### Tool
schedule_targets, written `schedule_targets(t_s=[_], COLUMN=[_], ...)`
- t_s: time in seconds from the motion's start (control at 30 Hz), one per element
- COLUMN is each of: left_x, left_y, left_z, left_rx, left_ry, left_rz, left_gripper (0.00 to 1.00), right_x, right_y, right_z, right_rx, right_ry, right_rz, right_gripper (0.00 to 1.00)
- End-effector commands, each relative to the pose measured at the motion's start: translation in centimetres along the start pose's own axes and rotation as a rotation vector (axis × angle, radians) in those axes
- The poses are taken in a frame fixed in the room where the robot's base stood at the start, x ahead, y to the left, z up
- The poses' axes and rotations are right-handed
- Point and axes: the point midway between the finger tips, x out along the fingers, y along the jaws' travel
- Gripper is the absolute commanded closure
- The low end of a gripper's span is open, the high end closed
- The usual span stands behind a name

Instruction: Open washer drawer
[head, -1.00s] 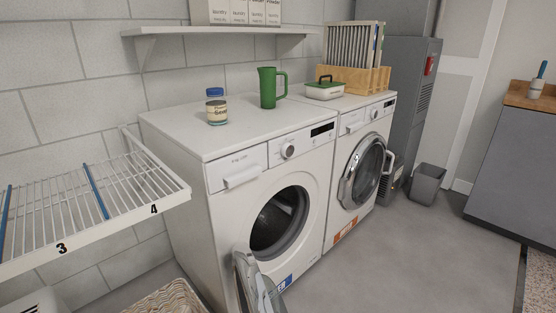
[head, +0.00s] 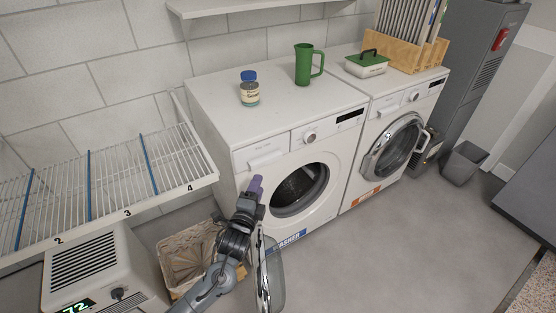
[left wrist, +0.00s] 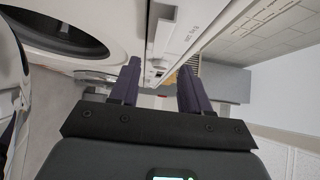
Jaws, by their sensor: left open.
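The white washer (head: 225,95) stands left of a matching dryer. Its drawer (head: 258,150) is at the upper left of the front, with a protruding handle (head: 265,160), and looks closed. The drawer handle also appears in the left wrist view (left wrist: 163,28), above and ahead of the fingers. The washer's round door (head: 270,280) hangs open. My left gripper (head: 256,184) is just below the drawer, in front of the washer. Its two purple fingers are apart and empty in the left wrist view (left wrist: 160,90). My right gripper is out of view.
A wire rack (head: 110,180) is left of the washer, above a wicker basket (head: 180,258) and a white appliance (head: 95,265). A jar (head: 250,92) and green pitcher (head: 304,65) stand on the washer top. The floor (head: 390,245) in front of the dryer is clear.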

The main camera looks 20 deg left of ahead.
Motion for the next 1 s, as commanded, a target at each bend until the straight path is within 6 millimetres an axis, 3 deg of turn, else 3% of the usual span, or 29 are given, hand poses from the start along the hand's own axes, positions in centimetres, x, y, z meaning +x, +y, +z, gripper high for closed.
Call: schedule_targets(t_s=[0.6,1.0], left_x=[8.7,10.3], left_y=[0.1,0.0], left_z=[0.0,0.0], left_rx=[-0.001,-0.001], left_ry=[-0.001,0.000], left_rz=[-0.001,0.000], left_gripper=[0.53,0.53], right_x=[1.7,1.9], right_y=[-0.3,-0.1], right_z=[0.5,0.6], right_rx=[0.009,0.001], right_ry=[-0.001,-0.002], right_rz=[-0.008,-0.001], right_gripper=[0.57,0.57])
